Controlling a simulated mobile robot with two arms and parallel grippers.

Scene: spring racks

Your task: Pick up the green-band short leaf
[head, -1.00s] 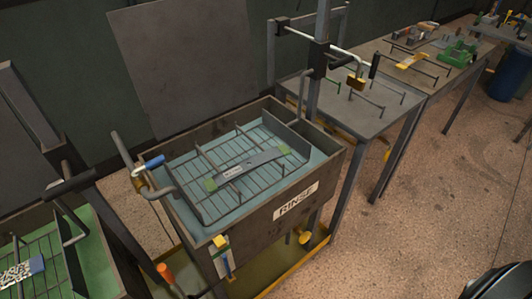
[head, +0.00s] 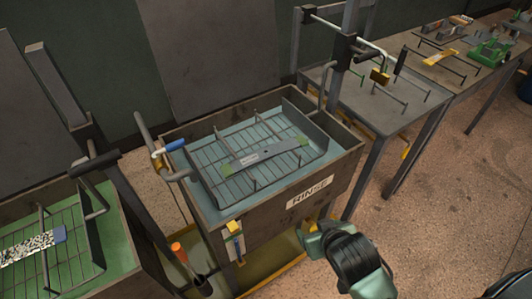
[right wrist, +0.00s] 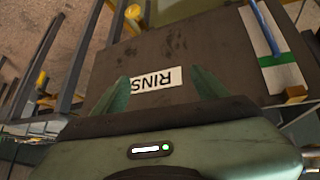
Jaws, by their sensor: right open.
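The green-band short leaf (head: 274,150) is a flat grey strip with green at both ends and a pale label. It lies across the wire rack (head: 212,165) in the rinse tank (head: 352,158). My right gripper (head: 313,230) is in front of the tank, low and right of the leaf, apart from it. In the right wrist view the open fingers (right wrist: 162,88) point at the tank's front wall with its upside-down RINSE sign (right wrist: 158,93). Nothing is between them. The leaf is not in the right wrist view. My left gripper is not in view.
A green-floored tank (head: 120,262) at left holds a rack and a speckled leaf with a blue band (head: 59,235). Tables (head: 385,110) at right carry a yellow leaf (head: 440,57) and a green fixture (head: 492,51).

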